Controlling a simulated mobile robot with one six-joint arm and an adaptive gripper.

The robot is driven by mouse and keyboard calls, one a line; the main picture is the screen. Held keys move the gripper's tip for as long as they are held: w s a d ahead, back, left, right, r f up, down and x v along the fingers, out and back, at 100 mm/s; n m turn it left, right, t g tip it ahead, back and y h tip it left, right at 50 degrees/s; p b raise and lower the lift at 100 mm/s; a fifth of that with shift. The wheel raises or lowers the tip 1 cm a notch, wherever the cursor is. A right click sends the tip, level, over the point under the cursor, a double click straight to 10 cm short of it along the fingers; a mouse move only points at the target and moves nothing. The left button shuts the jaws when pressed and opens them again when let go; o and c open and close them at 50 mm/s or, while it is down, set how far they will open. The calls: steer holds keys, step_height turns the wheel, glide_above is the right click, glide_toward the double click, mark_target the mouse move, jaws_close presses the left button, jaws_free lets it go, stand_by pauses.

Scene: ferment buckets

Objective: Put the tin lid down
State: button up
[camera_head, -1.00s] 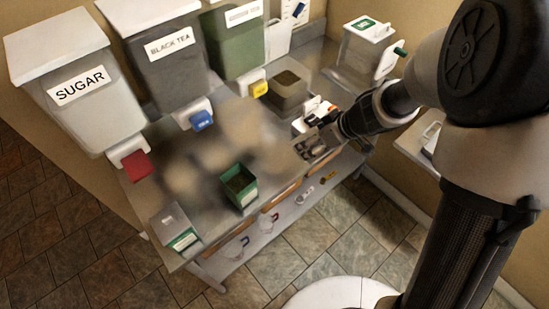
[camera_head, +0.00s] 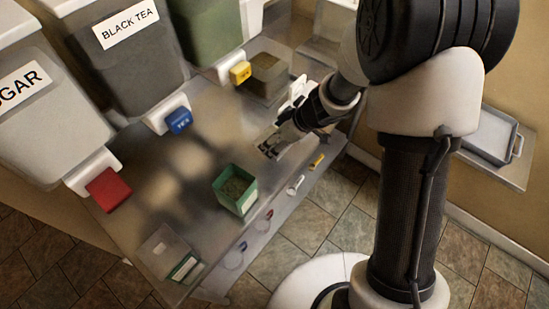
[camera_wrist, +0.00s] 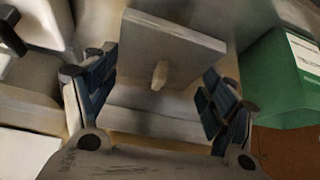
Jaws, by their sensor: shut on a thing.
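The tin lid (camera_wrist: 172,42) is a pale grey square plate with a small knob in its middle, seen in the wrist view between my fingers. My gripper (camera_wrist: 158,92) is shut on the lid, a finger at either side of it. In the head view my gripper (camera_head: 276,143) is low over the right end of the metal counter (camera_head: 205,225); the lid is hard to make out there. An open green tin (camera_head: 235,190) with dark contents stands on the counter, left of and nearer than my gripper. I cannot tell whether the lid touches the counter.
Big dispensers line the back: sugar (camera_head: 40,120), black tea (camera_head: 130,60) and a green one (camera_head: 208,35), with red, blue and yellow taps. A closed box (camera_head: 168,252) sits front left. The counter's middle is clear.

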step_height(320, 180, down, 7)
steer(key=b, duration=0.4)
steer(key=shift+f, duration=0.1)
steer(key=o, duration=1)
steer(key=shift+c, duration=0.2)
